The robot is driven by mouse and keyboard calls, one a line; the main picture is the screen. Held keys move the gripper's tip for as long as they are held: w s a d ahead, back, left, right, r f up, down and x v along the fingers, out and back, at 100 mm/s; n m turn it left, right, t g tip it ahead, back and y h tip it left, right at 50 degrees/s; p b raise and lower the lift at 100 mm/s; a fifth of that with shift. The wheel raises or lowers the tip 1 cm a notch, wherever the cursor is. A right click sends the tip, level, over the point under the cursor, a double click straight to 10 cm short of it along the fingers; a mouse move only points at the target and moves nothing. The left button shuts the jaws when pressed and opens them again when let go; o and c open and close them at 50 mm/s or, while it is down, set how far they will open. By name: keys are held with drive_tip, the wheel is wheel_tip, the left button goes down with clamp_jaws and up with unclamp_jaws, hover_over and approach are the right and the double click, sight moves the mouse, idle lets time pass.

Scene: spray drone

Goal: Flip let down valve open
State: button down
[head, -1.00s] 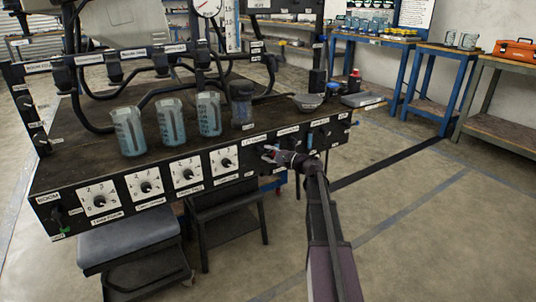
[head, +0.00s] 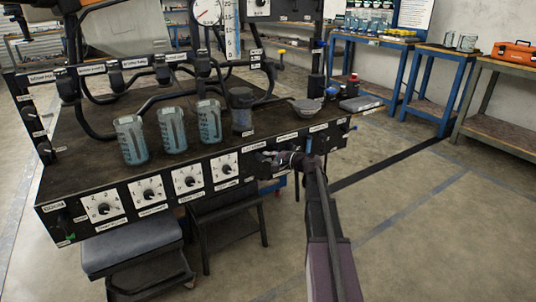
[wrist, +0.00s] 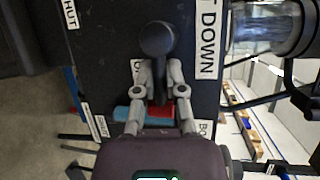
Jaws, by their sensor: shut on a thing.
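The let down valve is on the front panel (wrist: 205,110). In the wrist view its black lever (wrist: 157,40) ends in a round knob and runs down between my fingers. A large label reading DOWN is to its right, one reading SHUT is at the upper left, and a label beneath the lever is mostly hidden. My gripper (wrist: 161,88) is shut on the lever, one finger on each side of its shaft. In the head view my gripper (head: 270,156) is at the front panel, right of the dials, and hides most of the valve.
Measuring jugs (head: 172,131) and a bowl (head: 306,107) stand on the bench top (head: 90,140). Numbered dials (head: 148,190) line the front panel. A grey-topped stool (head: 130,240) is under the left side. The floor to the right is clear.

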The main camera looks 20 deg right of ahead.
idle(0.4)
drive_tip(key=c, duration=0.7)
unclamp_jaws()
drive_tip(key=shift+f+b, duration=0.1)
drive_tip(key=shift+b, duration=0.2)
